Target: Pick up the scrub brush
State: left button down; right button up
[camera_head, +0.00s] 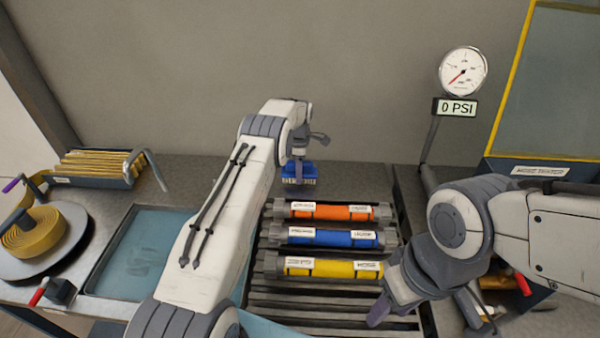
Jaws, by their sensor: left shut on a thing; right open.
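The scrub brush (299,180) has a blue body with pale tan bristles below it. It is near the back of the bench, behind the orange hose. My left gripper (300,160) is above it, pointing down, and is shut on the brush. The jaws are small and partly hidden by my wrist. I cannot tell whether the bristles touch the surface. My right gripper (385,298) is open and empty, low at the right end of the yellow hose.
Orange (333,212), blue (334,238) and yellow (318,267) hoses lie across a slatted rack. A blue-grey tray (120,262) is at left, with a tape roll (35,232) beyond it. A gauge (463,71) reading 0 PSI stands at back right.

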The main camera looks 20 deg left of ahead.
pick_arm(q)
jog(key=shift+r, duration=0.5)
notch_tip(320, 180, up, 3)
jog(key=shift+w+f+b, duration=0.1)
jog(key=shift+b, duration=0.9)
jog(key=s+d+r+b, duration=0.3)
jog(key=s+d+r, duration=0.2)
jog(key=d, duration=0.5)
notch_tip(320, 180, up, 2)
jog(key=shift+s+d+r, duration=0.1)
jog(key=shift+s+d, duration=0.05)
jog(key=shift+s, duration=0.2)
